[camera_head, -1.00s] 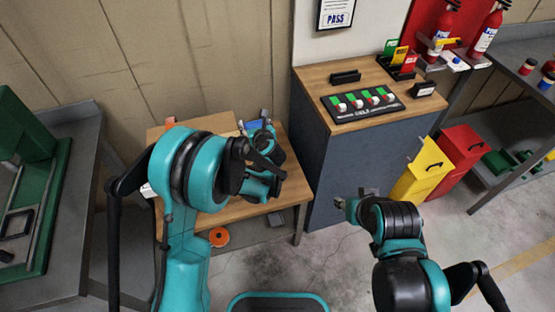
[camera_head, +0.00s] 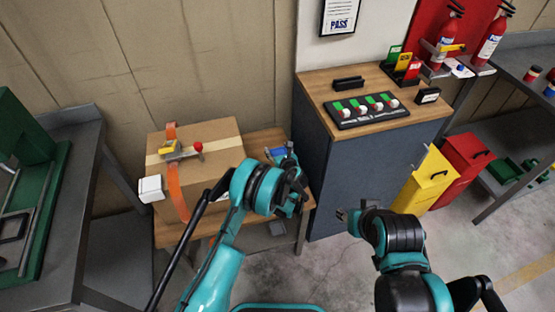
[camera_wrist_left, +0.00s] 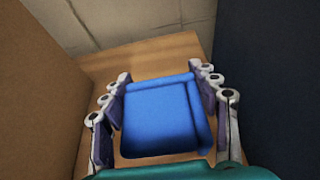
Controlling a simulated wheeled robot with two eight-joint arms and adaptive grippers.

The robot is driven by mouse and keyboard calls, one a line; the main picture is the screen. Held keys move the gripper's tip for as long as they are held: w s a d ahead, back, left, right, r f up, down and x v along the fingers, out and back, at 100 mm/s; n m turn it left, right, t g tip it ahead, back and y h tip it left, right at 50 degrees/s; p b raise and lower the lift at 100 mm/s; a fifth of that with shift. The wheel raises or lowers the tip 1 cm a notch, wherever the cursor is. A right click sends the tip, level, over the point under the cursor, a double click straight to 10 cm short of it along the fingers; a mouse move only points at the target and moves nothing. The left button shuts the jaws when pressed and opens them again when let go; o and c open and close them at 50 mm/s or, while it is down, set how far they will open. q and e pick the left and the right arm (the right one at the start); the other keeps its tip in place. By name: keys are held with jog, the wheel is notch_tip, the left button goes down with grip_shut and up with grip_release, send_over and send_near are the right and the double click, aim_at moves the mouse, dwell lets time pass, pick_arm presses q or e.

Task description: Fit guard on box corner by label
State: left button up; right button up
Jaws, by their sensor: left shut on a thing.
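A brown cardboard box (camera_head: 224,157) stands on a wooden table (camera_head: 262,142), with an orange strap (camera_head: 174,183) around it. A white guard-like piece (camera_head: 151,188) sits at its front left corner. My left gripper (camera_head: 284,168) is right of the box, shut on a blue square-faced piece (camera_head: 280,154), perhaps a corner guard. In the left wrist view the blue piece (camera_wrist_left: 165,115) fills the space between the fingers, above the tabletop. My right gripper (camera_head: 351,215) is over the floor in front of the cabinet; its opening is unclear. I cannot read any label on the box.
A ratchet with a yellow part (camera_head: 172,148) and a red knob (camera_head: 198,146) lies on the box top. A dark cabinet (camera_head: 335,185) stands close to the table's right. Yellow (camera_head: 422,182) and red (camera_head: 467,165) bins stand farther right. A grey bench (camera_head: 84,150) is at left.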

pick_arm(q)
jog(key=shift+f+b, duration=0.65)
jog(key=shift+f, duration=1.2)
jog(key=shift+f, duration=0.2)
jog(key=o, duration=0.8)
jog(key=shift+o, duration=0.2)
jog(key=shift+r, duration=0.15)
